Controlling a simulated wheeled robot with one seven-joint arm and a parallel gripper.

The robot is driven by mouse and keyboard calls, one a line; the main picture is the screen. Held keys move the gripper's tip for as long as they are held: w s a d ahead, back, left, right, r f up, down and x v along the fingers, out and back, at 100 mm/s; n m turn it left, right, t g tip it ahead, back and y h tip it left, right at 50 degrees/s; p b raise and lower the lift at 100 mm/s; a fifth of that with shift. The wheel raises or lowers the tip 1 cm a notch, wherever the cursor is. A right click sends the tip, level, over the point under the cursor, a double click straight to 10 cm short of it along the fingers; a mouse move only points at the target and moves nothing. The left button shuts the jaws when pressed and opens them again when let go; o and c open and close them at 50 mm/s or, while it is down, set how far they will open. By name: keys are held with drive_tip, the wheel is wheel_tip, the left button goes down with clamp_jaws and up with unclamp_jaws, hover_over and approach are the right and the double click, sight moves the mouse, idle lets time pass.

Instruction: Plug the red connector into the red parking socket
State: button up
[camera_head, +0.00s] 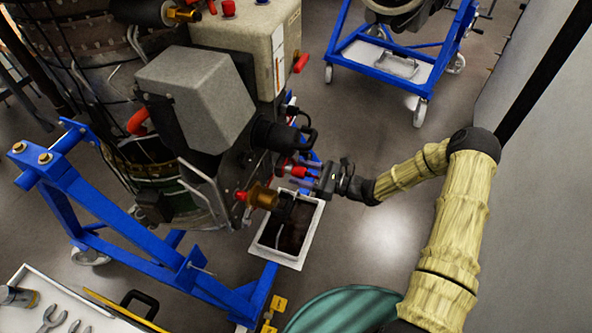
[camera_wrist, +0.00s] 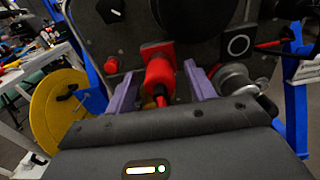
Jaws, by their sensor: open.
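The red connector (camera_wrist: 159,78) sits on the grey panel, at a red square-flanged fitting (camera_wrist: 157,49), in the wrist view. Its red cable end points toward me. I cannot tell whether this fitting is the red parking socket. My gripper (camera_wrist: 160,69) is open, with one purple finger on each side of the connector and visible gaps between. In the head view my gripper (camera_head: 309,178) is level at the right of the turbine's panel, and the red connector (camera_head: 288,171) shows just left of it, partly hidden by the fingers.
A white-rimmed tray (camera_head: 310,232) lies below. The blue stand (camera_head: 130,240) is at left. In the wrist view a metal fitting (camera_wrist: 232,80) is right of the fingers.

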sight(305, 173)
drive_tip(key=shift+c, duration=0.4)
clamp_jaws()
drive_tip(key=shift+d, duration=0.1)
drive_tip(key=shift+s+d, duration=0.1)
drive_tip(key=shift+d, duration=0.2)
drive_tip(key=shift+d, duration=0.35)
drive_tip(key=shift+p+v, duration=0.3)
drive_tip(key=shift+v, duration=1.05)
